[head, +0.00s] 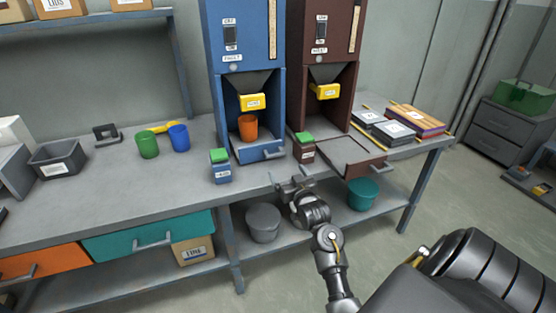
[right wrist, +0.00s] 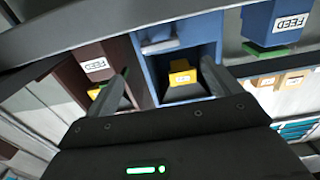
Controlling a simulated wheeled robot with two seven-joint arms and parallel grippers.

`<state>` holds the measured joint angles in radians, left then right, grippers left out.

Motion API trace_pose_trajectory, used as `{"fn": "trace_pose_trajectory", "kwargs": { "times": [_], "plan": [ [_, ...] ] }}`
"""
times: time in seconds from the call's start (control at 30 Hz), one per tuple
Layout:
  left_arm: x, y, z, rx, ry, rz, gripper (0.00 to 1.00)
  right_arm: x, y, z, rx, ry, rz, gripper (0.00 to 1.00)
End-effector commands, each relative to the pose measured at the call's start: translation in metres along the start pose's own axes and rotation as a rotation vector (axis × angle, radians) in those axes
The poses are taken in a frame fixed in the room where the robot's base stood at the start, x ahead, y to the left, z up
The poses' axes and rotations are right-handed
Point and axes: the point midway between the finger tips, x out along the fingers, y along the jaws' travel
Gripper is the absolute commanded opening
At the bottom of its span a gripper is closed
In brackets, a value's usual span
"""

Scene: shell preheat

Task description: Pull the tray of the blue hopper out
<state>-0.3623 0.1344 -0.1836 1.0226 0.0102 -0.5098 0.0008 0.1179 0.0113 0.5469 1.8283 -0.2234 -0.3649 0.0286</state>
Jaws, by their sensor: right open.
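The blue hopper (head: 243,32) stands on the bench, with a yellow spout (head: 252,102) in its bay. Its blue tray (head: 246,154) sits in at the base, with a grey handle (head: 272,154) on the front. An orange cup (head: 248,128) stands in the bay above the tray. My right gripper (head: 290,184) is open and empty in front of the bench edge, nearer than the tray handle and slightly right of it, apart from it. In the right wrist view, its fingers (right wrist: 165,88) frame the blue hopper's bay. My left gripper is not in view.
The brown hopper (head: 318,30) stands to the right, its tray (head: 350,158) pulled out. Small blue (head: 220,168) and brown (head: 303,148) boxes flank the blue tray. Green (head: 148,145) and blue (head: 179,138) cups stand left. Buckets sit on the lower shelf.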

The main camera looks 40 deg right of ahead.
Motion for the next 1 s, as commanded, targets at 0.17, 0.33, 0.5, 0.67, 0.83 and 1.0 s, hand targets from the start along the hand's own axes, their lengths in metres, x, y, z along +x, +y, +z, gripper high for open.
{"fn": "trace_pose_trajectory", "kwargs": {
  "times": [0.17,0.33,0.5,0.67,0.83,1.0],
  "plan": [
    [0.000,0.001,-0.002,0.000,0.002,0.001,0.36,0.034,0.000,-0.001,0.002,0.000,0.000,0.90],
    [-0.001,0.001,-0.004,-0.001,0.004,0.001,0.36,0.064,0.000,0.000,0.002,-0.001,0.000,0.90],
    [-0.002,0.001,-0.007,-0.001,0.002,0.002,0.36,0.086,0.000,0.001,0.001,-0.001,0.000,0.90],
    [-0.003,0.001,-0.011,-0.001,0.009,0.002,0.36,0.095,0.000,0.001,0.001,-0.002,0.000,0.90],
    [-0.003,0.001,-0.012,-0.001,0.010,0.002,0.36,0.096,0.000,0.001,0.000,-0.002,0.000,0.90],
    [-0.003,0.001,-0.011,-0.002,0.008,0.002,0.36,0.096,0.000,0.001,0.000,-0.002,0.000,0.82]
  ]
}}
